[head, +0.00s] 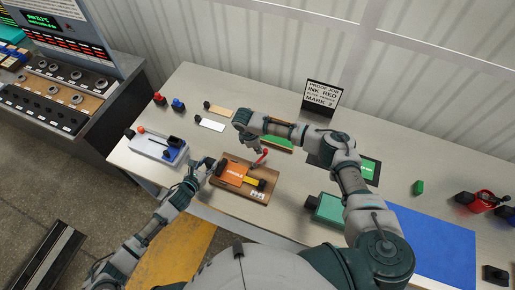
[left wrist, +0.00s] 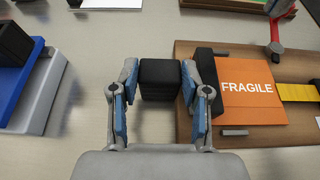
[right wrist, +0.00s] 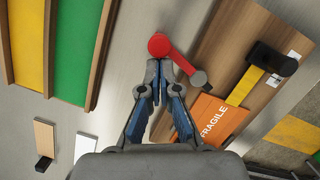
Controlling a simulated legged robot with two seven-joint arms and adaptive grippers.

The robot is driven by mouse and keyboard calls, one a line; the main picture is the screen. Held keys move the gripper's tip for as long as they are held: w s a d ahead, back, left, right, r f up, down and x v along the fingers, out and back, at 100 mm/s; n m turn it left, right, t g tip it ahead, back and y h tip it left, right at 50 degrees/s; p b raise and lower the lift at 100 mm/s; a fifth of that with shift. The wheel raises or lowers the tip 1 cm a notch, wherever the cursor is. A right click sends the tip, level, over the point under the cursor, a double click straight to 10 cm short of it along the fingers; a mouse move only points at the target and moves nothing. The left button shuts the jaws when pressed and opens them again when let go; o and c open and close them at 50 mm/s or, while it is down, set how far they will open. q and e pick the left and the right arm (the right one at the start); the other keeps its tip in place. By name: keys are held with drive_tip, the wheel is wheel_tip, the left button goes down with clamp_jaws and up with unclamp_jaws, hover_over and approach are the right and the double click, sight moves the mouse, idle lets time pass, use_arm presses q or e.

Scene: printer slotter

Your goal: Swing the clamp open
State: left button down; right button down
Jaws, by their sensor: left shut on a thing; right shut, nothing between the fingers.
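A wooden board (head: 262,192) lies at the table's front edge, with an orange FRAGILE plate (head: 233,173) on it. A red clamp arm (right wrist: 178,59) with a round red knob (right wrist: 158,45) joins a grey pivot (right wrist: 198,78) at the board's edge. My right gripper (right wrist: 160,68) is shut and empty, its tips right beside the knob and arm; I cannot tell whether they touch. The clamp also shows in the head view (head: 262,157). My left gripper (left wrist: 160,85) is shut on a black block (left wrist: 160,78) at the board's left end.
A yellow strip with a black end (right wrist: 270,60) lies on the board. Yellow and green trays (right wrist: 72,45) stand behind. A grey device with a blue part (head: 160,146) stands left. A black sign (head: 322,97) stands at the back. A blue mat (head: 432,243) lies right.

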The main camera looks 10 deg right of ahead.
drive_tip(key=shift+s+d+m, duration=0.25)
drive_tip(key=shift+m, duration=0.55)
drive_tip(key=shift+s+d+m+g, duration=0.2)
drive_tip(key=shift+d+m+g, duration=0.1)
drive_tip(key=shift+m, duration=0.4)
drive_tip(key=m, duration=0.1)
drive_tip(key=s+m, duration=0.1)
drive_tip(key=m, duration=0.1)
drive_tip(key=shift+s+d+m+g+y, duration=0.2)
drive_tip(key=shift+d+m+g+y, duration=0.1)
drive_tip(key=shift+d+g+y, duration=0.1)
drive_tip(key=m, duration=0.1)
drive_tip(key=s+m, duration=0.1)
drive_tip(key=shift+d+f+m+y, duration=0.1)
drive_tip(key=shift+d+m+y, duration=0.1)
drive_tip(key=shift+m+y, duration=0.15)
drive_tip(key=m, duration=0.1)
drive_tip(key=s+m, duration=0.1)
drive_tip(key=m, duration=0.1)
drive_tip(key=shift+s+g+y, duration=0.2)
drive_tip(key=shift+g+y, duration=0.05)
drive_tip(key=shift+g, duration=0.05)
drive_tip(key=shift+w, duration=0.1)
drive_tip(key=shift+w+a, duration=0.35)
drive_tip(key=shift+a, duration=0.3)
